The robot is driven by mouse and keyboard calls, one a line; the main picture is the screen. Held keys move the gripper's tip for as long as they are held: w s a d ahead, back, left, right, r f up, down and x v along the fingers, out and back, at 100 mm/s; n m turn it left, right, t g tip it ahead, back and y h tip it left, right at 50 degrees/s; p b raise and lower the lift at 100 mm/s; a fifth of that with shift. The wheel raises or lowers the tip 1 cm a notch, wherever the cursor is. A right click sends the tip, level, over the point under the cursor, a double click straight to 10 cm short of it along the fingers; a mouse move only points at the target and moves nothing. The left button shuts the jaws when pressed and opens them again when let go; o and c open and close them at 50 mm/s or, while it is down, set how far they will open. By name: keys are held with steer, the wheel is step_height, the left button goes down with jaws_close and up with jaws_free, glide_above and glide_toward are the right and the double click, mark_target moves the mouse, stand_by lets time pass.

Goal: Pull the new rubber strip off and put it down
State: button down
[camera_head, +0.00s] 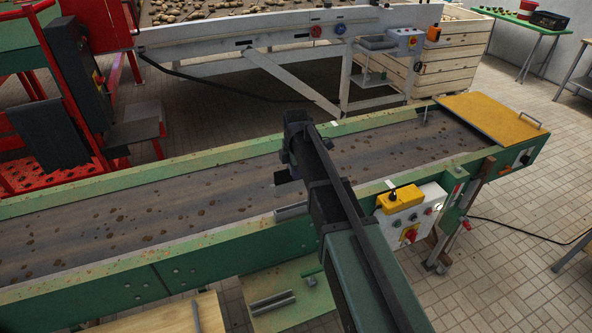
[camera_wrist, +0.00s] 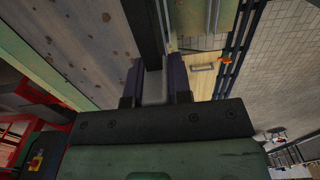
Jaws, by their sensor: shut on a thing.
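In the wrist view, a long dark strip (camera_wrist: 150,35) runs from between the fingers to the top edge. I take it to be the rubber strip. My gripper (camera_wrist: 154,78) is shut on it, with a dark finger on each side and a grey piece between them. The strip's far end is out of that view. In the head view, my gripper (camera_head: 288,165) is partly hidden by my own arm and stands over the conveyor belt (camera_head: 215,188). I cannot make out the strip clearly there.
The brown belt is dotted with dirt between green side rails. A grey metal profile (camera_head: 292,211) lies at its near rail. A control box (camera_head: 410,213) with a yellow top is at the right. A wooden board (camera_wrist: 202,80) with a handle lies below. A yellow plate (camera_head: 492,117) covers the belt's far end.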

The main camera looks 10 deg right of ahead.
steer(key=shift+r+p, duration=1.35)
steer(key=shift+r, duration=0.2)
step_height(320, 180, up, 3)
steer(key=p, duration=0.3)
steer(key=shift+r, duration=0.15)
steer(key=shift+f, duration=0.2)
